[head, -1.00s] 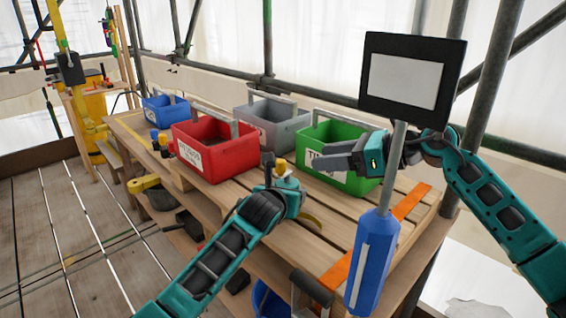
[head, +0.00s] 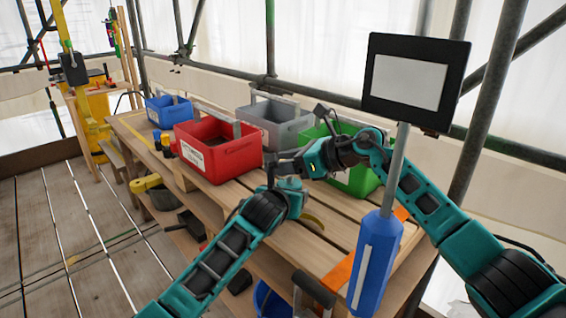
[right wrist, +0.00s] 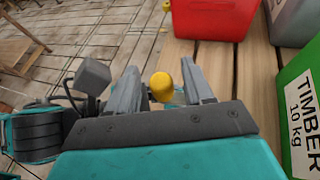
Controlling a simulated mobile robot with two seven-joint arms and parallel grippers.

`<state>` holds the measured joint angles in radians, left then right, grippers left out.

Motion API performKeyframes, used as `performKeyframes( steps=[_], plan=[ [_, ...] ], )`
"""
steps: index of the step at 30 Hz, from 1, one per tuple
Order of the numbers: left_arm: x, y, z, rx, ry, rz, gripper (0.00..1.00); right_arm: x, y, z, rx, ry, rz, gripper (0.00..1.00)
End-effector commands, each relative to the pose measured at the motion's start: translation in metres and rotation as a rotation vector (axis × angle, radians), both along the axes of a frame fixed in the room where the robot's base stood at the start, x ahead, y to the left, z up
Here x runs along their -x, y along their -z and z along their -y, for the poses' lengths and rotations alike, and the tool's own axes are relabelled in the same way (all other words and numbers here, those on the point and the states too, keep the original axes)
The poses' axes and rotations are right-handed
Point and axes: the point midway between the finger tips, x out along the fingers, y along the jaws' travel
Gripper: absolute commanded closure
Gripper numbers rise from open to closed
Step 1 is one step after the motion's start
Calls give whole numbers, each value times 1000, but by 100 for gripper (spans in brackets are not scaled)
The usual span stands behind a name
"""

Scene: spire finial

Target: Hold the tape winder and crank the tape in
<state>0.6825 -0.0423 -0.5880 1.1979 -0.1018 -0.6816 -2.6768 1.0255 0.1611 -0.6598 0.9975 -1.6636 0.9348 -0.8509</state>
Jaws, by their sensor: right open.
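A yellow knob (right wrist: 161,85) shows in the right wrist view; I take it to be the winder's crank knob. My right gripper (head: 277,165) is open, with a finger on each side of the knob in its own view (right wrist: 160,97). I cannot tell whether they touch it. In the head view my right gripper covers the knob. My left gripper (head: 286,190) is low over the bench front, just below the right one. Its fingers and most of the winder's body are hidden. A curved yellow piece (head: 314,226) shows just right of it; I cannot tell if it is tape.
The slatted wooden bench (head: 325,250) carries a red crate (head: 225,160), a blue crate (head: 166,113), a grey crate (head: 285,130) and a green crate (head: 362,180) behind my grippers. A dark-framed panel (head: 415,83) on a pole with a blue grip (head: 374,262) stands at the right.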

Motion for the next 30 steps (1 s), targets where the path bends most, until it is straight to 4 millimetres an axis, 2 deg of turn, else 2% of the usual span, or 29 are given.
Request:
performKeyframes(
  steps=[9,25,30],
  plan=[
    [1,4,-1,-3,-2,-7,70,-1,1,-2,0,0,1,49],
    [1,4,-1,-3,-2,-7,70,-1,1,-2,0,-1,0,99],
    [1,4,-1,-3,-2,-7,70,-1,1,-2,3,15,-2,100]
  ],
)
